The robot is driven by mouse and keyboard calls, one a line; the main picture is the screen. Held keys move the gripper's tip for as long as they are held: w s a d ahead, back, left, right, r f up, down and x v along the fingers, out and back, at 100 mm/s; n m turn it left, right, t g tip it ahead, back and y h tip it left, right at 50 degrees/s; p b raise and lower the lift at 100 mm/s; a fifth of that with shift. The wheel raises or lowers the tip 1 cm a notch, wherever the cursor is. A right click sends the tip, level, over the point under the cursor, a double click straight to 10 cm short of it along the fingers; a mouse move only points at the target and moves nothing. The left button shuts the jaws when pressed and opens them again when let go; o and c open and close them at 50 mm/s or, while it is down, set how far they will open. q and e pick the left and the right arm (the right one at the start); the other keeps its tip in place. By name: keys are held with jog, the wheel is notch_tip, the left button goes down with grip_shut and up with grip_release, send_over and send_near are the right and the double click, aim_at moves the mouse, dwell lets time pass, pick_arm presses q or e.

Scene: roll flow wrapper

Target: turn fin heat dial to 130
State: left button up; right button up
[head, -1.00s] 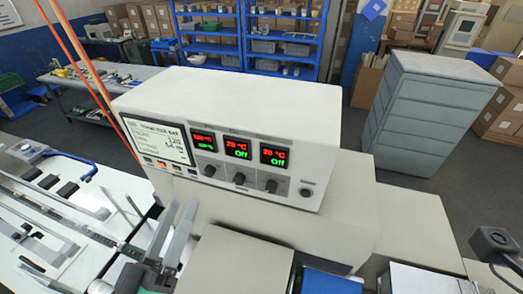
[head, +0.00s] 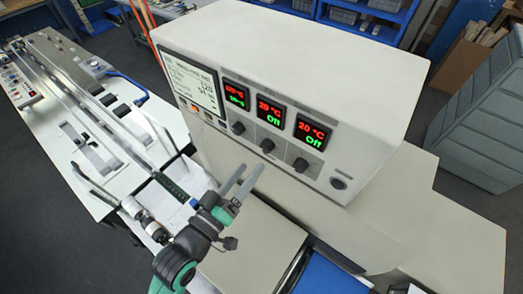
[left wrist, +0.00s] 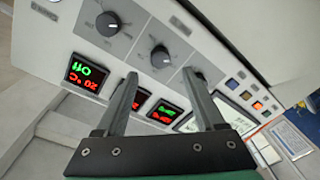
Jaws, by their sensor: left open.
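The white control box (head: 290,60) carries a row of three black dials under three displays. The labels are too small to read in the head view, so I cannot tell which is the fin heat dial. The left dial (head: 238,128), middle dial (head: 267,146) and right dial (head: 300,165) show there. My left gripper (head: 252,166) is open and empty, in front of and below the dials. In the left wrist view, upside down, the middle dial (left wrist: 160,56) appears between and beyond the fingertips (left wrist: 160,73). A finger partly hides the left dial. My right gripper is not in view.
The left display (head: 235,95) looks like 120 °C; the middle (head: 270,110) and right (head: 313,132) ones read 20 °C and Off. A screen (head: 190,80) sits left of them. A beige cover (head: 250,240) and blue surface (head: 330,277) lie below.

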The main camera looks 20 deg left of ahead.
aim_at(265, 149)
pick_arm(q)
jog(key=w, duration=0.4)
jog(key=w+d, duration=0.1)
jog(key=w, duration=0.1)
jog(key=shift+w, duration=0.3)
jog(key=shift+c, duration=0.3)
grip_shut()
